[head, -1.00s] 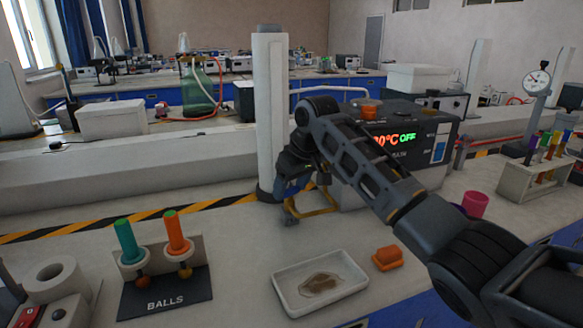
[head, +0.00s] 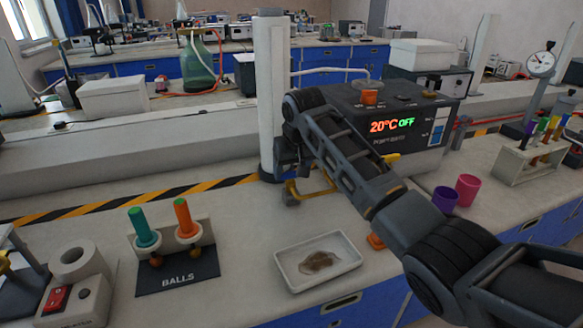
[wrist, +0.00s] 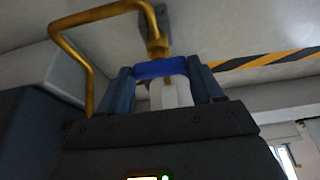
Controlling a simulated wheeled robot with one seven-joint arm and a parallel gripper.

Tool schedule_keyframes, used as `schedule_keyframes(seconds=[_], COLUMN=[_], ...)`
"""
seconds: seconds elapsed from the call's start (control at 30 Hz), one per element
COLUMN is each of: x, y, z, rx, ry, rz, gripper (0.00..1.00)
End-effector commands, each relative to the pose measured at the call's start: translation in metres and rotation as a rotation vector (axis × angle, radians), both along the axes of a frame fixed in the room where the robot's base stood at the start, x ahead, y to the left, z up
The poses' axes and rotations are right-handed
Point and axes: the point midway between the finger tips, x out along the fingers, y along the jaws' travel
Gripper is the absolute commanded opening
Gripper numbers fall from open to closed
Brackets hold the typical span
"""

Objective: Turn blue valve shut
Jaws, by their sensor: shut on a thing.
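The blue valve handle (wrist: 160,69) shows in the wrist view, on a brass fitting (wrist: 158,42) with a bent brass pipe (wrist: 88,18). My gripper (wrist: 164,78) has one finger on each side of the blue handle and is shut on it. In the head view my gripper (head: 288,186) is low at the foot of the white column, beside the yellow pipe (head: 314,190). The blue handle cannot be made out there, and my arm covers part of this spot.
A heater box (head: 405,120) reading 20°C OFF stands behind my arm. A white tray (head: 284,262), a BALLS stand (head: 192,268) and purple (head: 445,198) and pink (head: 468,189) cups are on the bench. The white column (head: 272,90) rises close behind my gripper.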

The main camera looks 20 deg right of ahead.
Motion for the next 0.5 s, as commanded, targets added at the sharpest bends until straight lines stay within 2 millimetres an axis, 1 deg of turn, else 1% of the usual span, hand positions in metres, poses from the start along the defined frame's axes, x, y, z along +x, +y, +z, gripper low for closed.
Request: schedule_keyframes(seconds=[0.13, 0.17, 0.4, 0.5], x=[0.0, 0.0, 0.0001, 0.0], y=[-0.0003, -0.0004, -0.0002, -0.0001], z=[-0.0004, -0.0004, -0.0002, -0.0001], rx=[0.001, 0.001, 0.0, 0.001], ry=[0.001, 0.001, 0.0, 0.0], rz=[-0.002, -0.002, -0.001, 0.0], gripper=[0.35, 0.68, 0.91, 0.92])
